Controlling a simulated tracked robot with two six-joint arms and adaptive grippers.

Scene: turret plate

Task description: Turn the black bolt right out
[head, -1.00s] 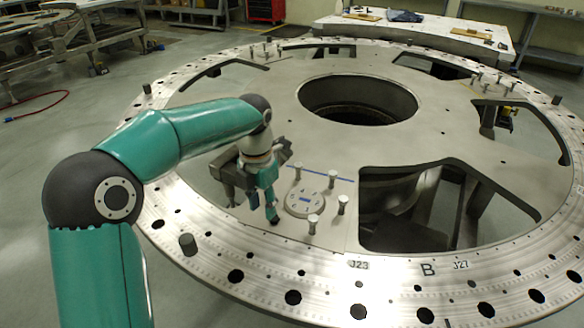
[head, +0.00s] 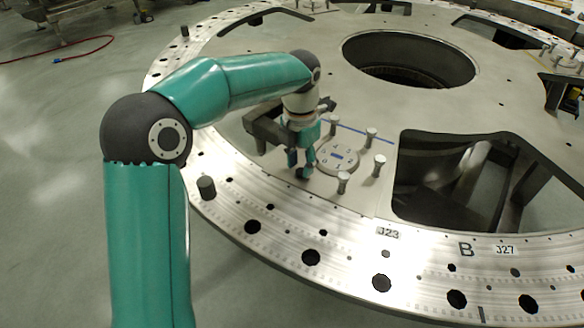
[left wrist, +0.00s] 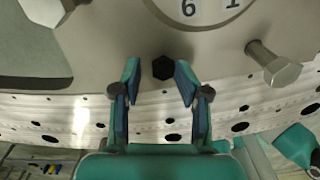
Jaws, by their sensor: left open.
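The black bolt (left wrist: 163,68) shows its hexagonal head in the left wrist view, on the grey plate. My left gripper (left wrist: 158,78) is open, with one finger to each side of the bolt head and a gap on both sides. How high the fingertips are above the plate I cannot tell. My right gripper is not in view.
Silver bolts stand up around the dial, one of them (left wrist: 275,65) right of my fingers in the wrist view and another (head: 343,182) close by in the head view. The big turret plate (head: 330,215) has a large cut-out to the right. A dark peg (head: 206,187) stands on its rim.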

